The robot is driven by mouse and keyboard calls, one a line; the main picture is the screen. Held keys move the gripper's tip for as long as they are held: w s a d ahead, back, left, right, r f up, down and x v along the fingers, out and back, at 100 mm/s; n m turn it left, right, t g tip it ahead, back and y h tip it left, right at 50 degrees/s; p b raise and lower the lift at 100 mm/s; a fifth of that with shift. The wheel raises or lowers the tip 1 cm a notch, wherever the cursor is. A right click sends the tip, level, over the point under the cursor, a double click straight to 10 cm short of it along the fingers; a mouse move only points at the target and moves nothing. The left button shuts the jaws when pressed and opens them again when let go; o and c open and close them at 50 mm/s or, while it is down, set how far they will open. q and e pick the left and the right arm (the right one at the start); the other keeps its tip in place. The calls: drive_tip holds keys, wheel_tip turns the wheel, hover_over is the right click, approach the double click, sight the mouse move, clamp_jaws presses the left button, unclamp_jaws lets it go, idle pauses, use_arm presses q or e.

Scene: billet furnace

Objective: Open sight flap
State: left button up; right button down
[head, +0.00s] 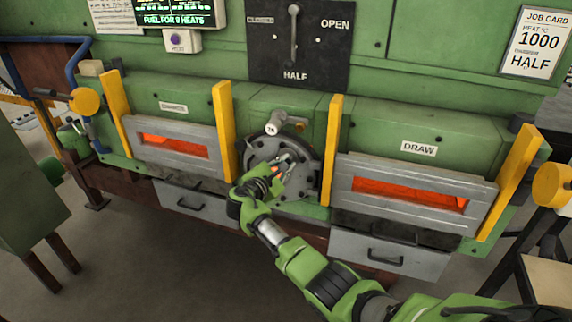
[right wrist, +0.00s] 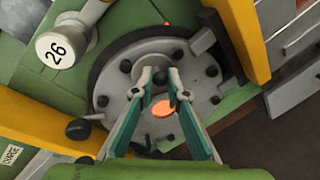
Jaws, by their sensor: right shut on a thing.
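The sight flap assembly is a round grey bolted plate (head: 303,180) in the middle of the green furnace front, between the two doors. It also fills the middle of the right wrist view (right wrist: 203,95). My right gripper (head: 284,165) is at this plate. In the right wrist view its two fingers (right wrist: 159,76) are closed around a small dark knob (right wrist: 159,77) near the plate's centre. A glowing orange sight hole (right wrist: 163,108) shows between the fingers, below the knob. The fingers hide part of the flap, so its outline is unclear. My left gripper is not in view.
The charge door (head: 180,128) and the draw door (head: 345,205) glow on either side, with yellow posts (head: 224,118) beside them. A lever panel (head: 325,60) is higher up. Grey drawers (head: 380,258) sit below.

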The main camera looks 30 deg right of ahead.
drive_tip(key=shift+a, duration=0.1)
drive_tip(key=c, duration=2)
unclamp_jaws()
drive_tip(key=shift+w, duration=0.1)
drive_tip(key=v, duration=1.2)
